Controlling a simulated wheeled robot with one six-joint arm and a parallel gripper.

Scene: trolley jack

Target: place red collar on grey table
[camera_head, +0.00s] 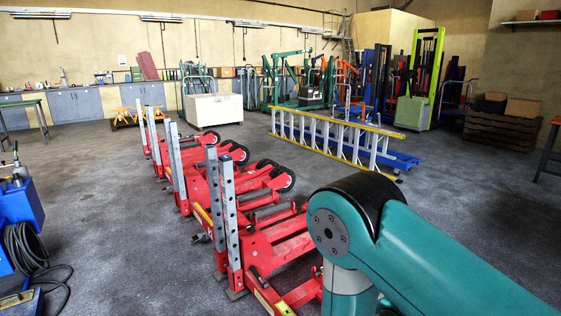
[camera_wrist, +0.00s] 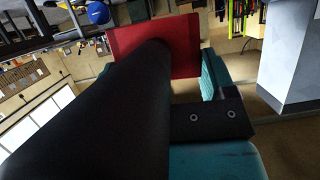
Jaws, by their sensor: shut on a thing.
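In the wrist view, a flat-faced red piece with a darker red border (camera_wrist: 182,38), which I take to be the red collar, is at the tip of my gripper (camera_wrist: 165,58). A large black finger covers its lower left part, so its full shape and the exact contact are hidden. My gripper is shut on it. In the head view, neither the collar nor my gripper shows; only my teal arm fills the lower right. I cannot pick out the grey table for certain in either view.
Red trolley jacks with grey posts (camera_head: 232,215) stand in a row in the middle. A yellow and silver ladder (camera_head: 335,138) lies behind them. Blue equipment with a black hose (camera_head: 30,250) is at lower left. Grey cabinets (camera_head: 75,104) line the back wall. Floor at left centre is clear.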

